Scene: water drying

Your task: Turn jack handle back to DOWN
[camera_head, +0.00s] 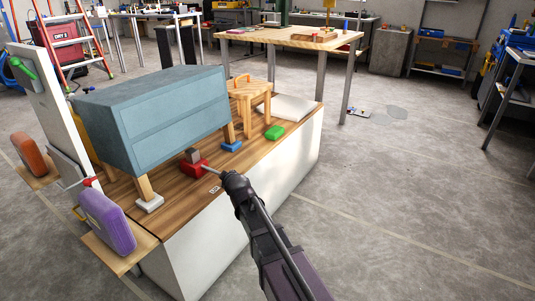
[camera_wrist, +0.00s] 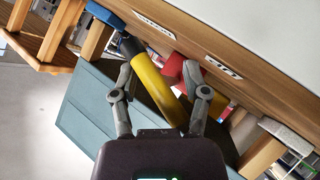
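The red jack (camera_head: 192,168) sits on the wooden bench top (camera_head: 185,200) under the blue-grey cabinet (camera_head: 165,115). A thin grey rod runs from it toward my gripper (camera_head: 232,180). In the wrist view the jack's red body (camera_wrist: 174,70) shows behind a yellow handle (camera_wrist: 155,85) with a black end. The handle lies diagonally between the spread fingers of my gripper (camera_wrist: 158,75). The fingers look open, with a gap around the handle; contact is unclear. Two white labels (camera_wrist: 154,25) (camera_wrist: 224,67) sit on the bench edge; their text is hard to read.
The cabinet's wooden legs stand close to the jack, with a pale block (camera_head: 150,204) and a blue block (camera_head: 231,146) under two of them.

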